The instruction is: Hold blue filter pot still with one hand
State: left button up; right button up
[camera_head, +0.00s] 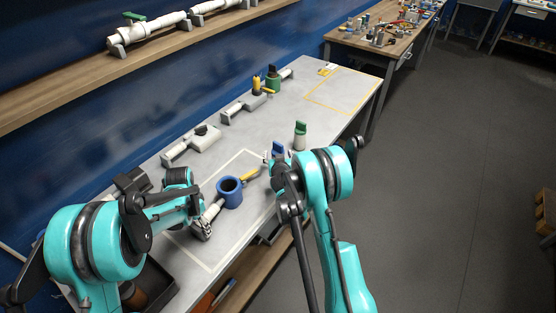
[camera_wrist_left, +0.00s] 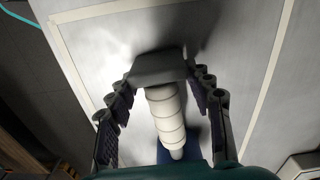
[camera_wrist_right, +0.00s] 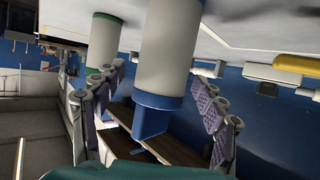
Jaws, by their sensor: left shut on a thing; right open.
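The blue filter pot (camera_head: 230,194) stands upright on the grey bench, its dark round mouth facing up. A white ribbed pipe (camera_head: 213,211) runs from it toward a grey end block, and a yellow handle (camera_head: 249,174) sticks out on the other side. My left gripper (camera_head: 203,212) is shut on the white pipe (camera_wrist_left: 165,115); a bit of blue (camera_wrist_left: 190,145) shows below it in the left wrist view. My right gripper (camera_head: 273,166) is open near a white cylinder with a blue cap (camera_head: 278,149). In the right wrist view this cylinder (camera_wrist_right: 168,45) stands between the open fingers.
A white cylinder with a green top (camera_head: 300,135) stands just beyond the right gripper. White pipe assemblies (camera_head: 192,145) line the back of the bench. A shelf (camera_head: 70,92) runs along the blue wall.

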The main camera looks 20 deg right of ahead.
aim_at(277, 144)
jog(key=shift+w, duration=0.2)
jog(key=c, duration=1.4)
jog(key=shift+r, duration=0.2)
jog(key=r, duration=0.8)
jog(key=shift+s+a+r, duration=0.1)
jog(key=shift+a+r, duration=0.1)
jog(key=shift+r, duration=0.2)
jog(key=s+a+r+n+y, duration=0.2)
jog(key=s+a+y, duration=0.1)
jog(key=a, duration=0.4)
jog(key=s+a+r+n+y, duration=0.3)
jog(key=a, duration=0.4)
jog(key=s+a+r+n+g+y, duration=0.1)
jog(key=s+a+r+n+y, duration=0.1)
jog(key=a, duration=0.5)
jog(key=shift+s+a+r+n+y, duration=0.2)
jog(key=shift+s+a+n+y, duration=0.2)
jog(key=shift+s+n+y, duration=0.3)
